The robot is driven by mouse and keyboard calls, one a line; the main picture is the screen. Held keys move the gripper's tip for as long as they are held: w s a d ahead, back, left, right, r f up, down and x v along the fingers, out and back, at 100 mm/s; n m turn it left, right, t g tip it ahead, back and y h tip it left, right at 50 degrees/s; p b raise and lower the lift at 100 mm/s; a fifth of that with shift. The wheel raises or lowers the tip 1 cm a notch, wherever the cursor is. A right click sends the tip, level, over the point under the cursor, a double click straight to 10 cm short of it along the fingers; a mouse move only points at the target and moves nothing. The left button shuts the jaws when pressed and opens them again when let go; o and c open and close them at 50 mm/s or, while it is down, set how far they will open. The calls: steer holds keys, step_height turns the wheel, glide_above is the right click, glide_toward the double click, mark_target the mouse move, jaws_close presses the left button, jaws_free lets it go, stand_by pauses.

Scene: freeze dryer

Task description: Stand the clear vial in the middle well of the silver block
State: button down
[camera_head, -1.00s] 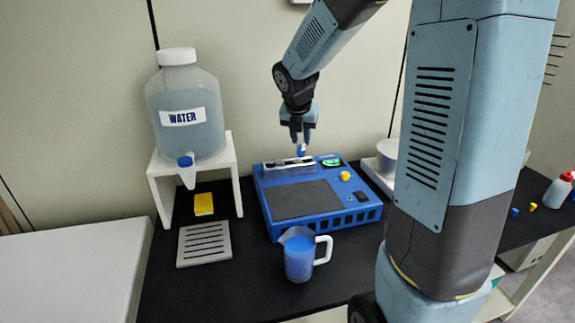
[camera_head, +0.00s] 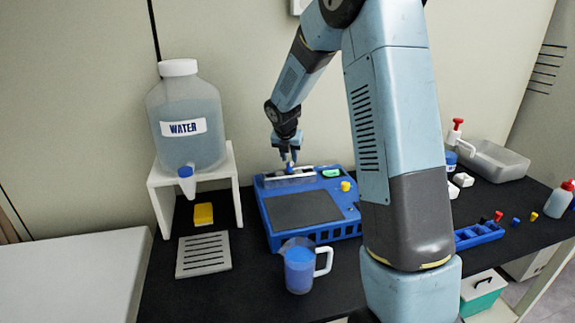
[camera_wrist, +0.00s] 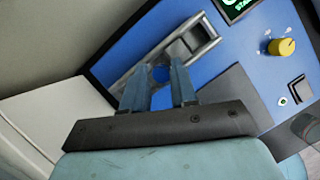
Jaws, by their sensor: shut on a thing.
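The silver block (camera_head: 290,178) sits at the back of the blue machine, and it also shows in the wrist view (camera_wrist: 205,43) with square wells in a row. My gripper (camera_head: 289,158) points down just above the block. In the wrist view my gripper (camera_wrist: 160,75) is shut on a small vial with a blue round top (camera_wrist: 160,73). The vial's lower part is hidden, so I cannot tell whether it is in a well. The wells toward the upper right of the block look empty; the rest is covered by the fingers.
The blue machine (camera_head: 335,227) has a grey plate, a green display and a yellow knob (camera_head: 345,186). A jug of blue liquid (camera_head: 299,268) stands in front. A water tank (camera_head: 187,105) stands on a white stand at left. A blue rack (camera_head: 478,235) is at right.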

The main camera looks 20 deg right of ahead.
mark_target(288, 159)
steer(key=shift+w+f, duration=0.35)
steer(key=shift+f, duration=1.5)
steer(key=shift+f, duration=0.1)
steer(key=c, duration=0.9)
jaws_free()
